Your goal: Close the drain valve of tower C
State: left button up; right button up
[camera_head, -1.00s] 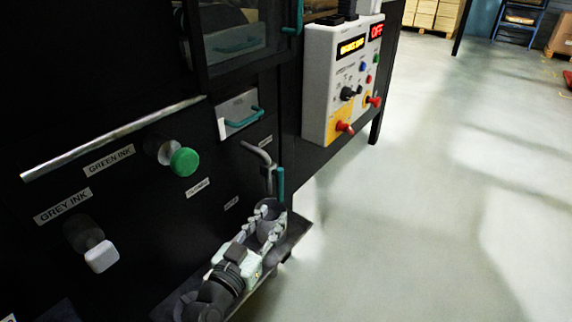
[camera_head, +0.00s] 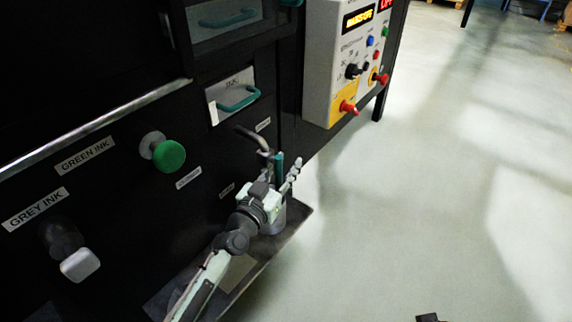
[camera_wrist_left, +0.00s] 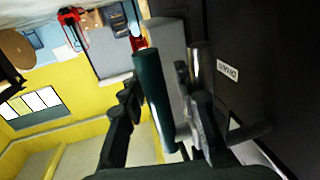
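The drain valve is a bent grey pipe (camera_head: 252,138) with an upright teal lever (camera_head: 279,165) at its end, low on the black machine front. In the left wrist view the teal lever (camera_wrist_left: 153,95) stands between my fingers, with a grey part beside it and a label (camera_wrist_left: 228,72) that seems to read "DRAIN". My left gripper (camera_head: 280,172) has its fingers spread on either side of the lever. Whether they touch it is unclear. A dark piece at the bottom edge, cut off, may be my right gripper (camera_head: 430,317). No tower letter is readable.
A grey cup (camera_head: 275,217) stands below the valve on a dark ledge (camera_head: 297,222), partly hidden by my gripper. A green knob (camera_head: 168,156), a white knob (camera_head: 80,265) and a teal-handled drawer (camera_head: 238,97) are nearby. A control box (camera_head: 320,75) is above right. The floor (camera_head: 430,180) is clear.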

pick_arm(q)
jog(key=shift+w, duration=0.1)
grip_shut()
dwell(0.3)
